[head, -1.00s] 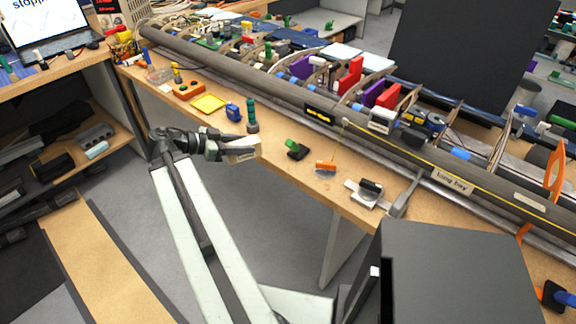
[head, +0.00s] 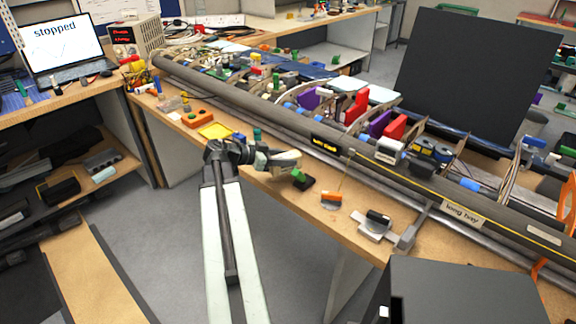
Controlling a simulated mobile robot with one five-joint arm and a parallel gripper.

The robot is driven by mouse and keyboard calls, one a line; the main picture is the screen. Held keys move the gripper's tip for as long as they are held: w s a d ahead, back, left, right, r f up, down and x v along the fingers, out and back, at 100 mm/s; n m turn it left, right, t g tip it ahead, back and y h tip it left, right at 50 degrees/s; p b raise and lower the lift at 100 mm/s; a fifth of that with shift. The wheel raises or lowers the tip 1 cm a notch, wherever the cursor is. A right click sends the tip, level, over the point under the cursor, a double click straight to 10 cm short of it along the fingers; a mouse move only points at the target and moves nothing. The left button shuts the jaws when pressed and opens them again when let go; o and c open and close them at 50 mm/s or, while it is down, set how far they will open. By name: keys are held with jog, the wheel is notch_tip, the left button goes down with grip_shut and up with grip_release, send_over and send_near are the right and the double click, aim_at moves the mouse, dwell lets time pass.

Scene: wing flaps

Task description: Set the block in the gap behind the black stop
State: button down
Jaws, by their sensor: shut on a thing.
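My gripper (head: 270,156) is over the front edge of the workbench, shut on a pale block (head: 287,157). The block sticks out to the right of the fingers, part of it hidden by them. I cannot be sure which part is the black stop. A small black piece (head: 378,216) sits on a metal plate near the bench's front edge. A black label with yellow lettering (head: 325,144) is on the long grey wing spar (head: 290,121). Gaps between ribs lie behind the spar, some holding purple and red blocks (head: 395,127). My gripper is in front of the spar.
A green-and-black item (head: 302,179) and an orange item (head: 331,198) stand on the bench close to my gripper. A tall dark panel (head: 478,65) rises behind the wing. A laptop (head: 62,50) reads "stopped".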

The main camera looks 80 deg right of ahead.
jog(key=f+b, duration=0.4)
jog(key=shift+s+d, duration=0.3)
jog(key=shift+d, duration=0.1)
jog(key=shift+r, duration=0.2)
jog(key=shift+f, duration=0.1)
jog(key=c, duration=0.8)
grip_release()
jog(key=shift+c, duration=0.2)
jog(key=p+v, duration=0.5)
jog(key=v, duration=0.7)
